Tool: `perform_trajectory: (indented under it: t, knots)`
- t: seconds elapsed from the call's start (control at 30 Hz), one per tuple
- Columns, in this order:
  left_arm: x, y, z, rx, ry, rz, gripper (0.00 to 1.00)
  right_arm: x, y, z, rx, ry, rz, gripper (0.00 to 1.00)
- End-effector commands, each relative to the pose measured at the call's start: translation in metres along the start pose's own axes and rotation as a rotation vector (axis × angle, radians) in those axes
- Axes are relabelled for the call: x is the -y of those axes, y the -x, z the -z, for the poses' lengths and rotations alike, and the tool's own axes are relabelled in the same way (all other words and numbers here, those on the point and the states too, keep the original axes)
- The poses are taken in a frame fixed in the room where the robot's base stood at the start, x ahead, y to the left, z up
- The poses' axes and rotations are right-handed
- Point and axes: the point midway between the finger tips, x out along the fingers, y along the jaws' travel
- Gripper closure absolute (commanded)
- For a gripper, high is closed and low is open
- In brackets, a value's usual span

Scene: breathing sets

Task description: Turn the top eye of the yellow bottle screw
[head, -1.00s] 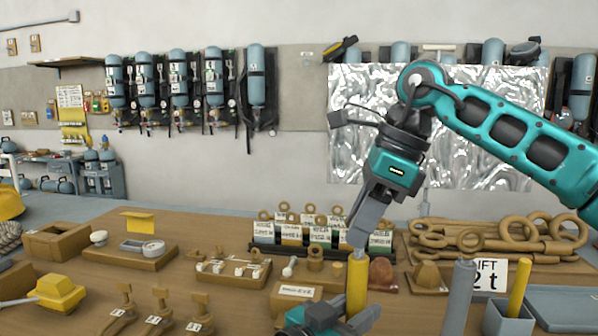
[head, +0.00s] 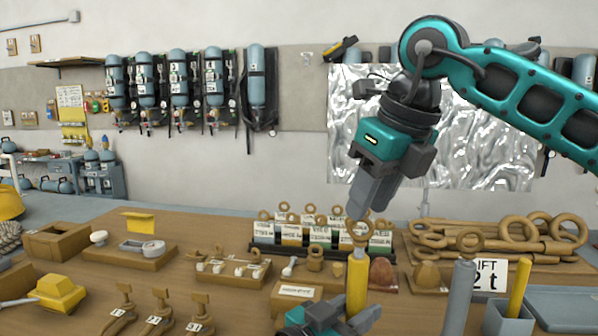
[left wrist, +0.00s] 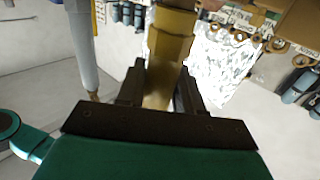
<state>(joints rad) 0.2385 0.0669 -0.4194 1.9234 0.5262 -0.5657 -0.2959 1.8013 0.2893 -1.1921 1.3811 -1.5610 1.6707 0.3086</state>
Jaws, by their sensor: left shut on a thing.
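The yellow bottle screw (head: 357,285) stands upright over the front of the table, with its brown top eye (head: 359,231) showing as a ring above the yellow body. My left gripper (head: 350,322) is shut on the lower body. In the left wrist view, the bottle screw (left wrist: 171,40) runs between the fingers of the left gripper (left wrist: 160,92). My right gripper (head: 362,208) points down from above, its fingertips just over the top eye. Its fingers overlap in the picture, so I cannot tell their gap or whether they touch the eye.
A grey post (head: 459,295) stands right of the bottle screw, near a grey holder (head: 508,322) with a yellow rod. Brown rings and shackles (head: 500,235) lie at the back right. A small labelled block (head: 296,291) is close on the left.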

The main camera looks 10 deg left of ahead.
Motion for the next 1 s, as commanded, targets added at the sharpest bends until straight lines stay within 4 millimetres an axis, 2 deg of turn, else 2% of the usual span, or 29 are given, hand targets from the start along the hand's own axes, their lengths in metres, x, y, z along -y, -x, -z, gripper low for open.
perform_trajectory:
  t: [0.1,0.4,0.7,1.0]
  knots:
    - [0.0,0.0,-0.001,0.003,0.002,-0.001,1.0,0.0,0.025,0.0,0.002,0.001,0.002,0.65]
    - [0.0,0.0,-0.001,0.003,0.003,-0.001,1.0,-0.002,0.08,0.0,0.0,0.01,-0.01,0.65]
    - [0.0,0.0,-0.001,0.002,0.002,-0.001,1.0,-0.049,0.052,-0.009,0.087,0.197,-0.265,0.65]
    - [0.0,0.0,-0.001,0.002,0.002,0.0,1.0,-0.085,0.039,-0.017,0.215,0.265,-0.496,0.65]
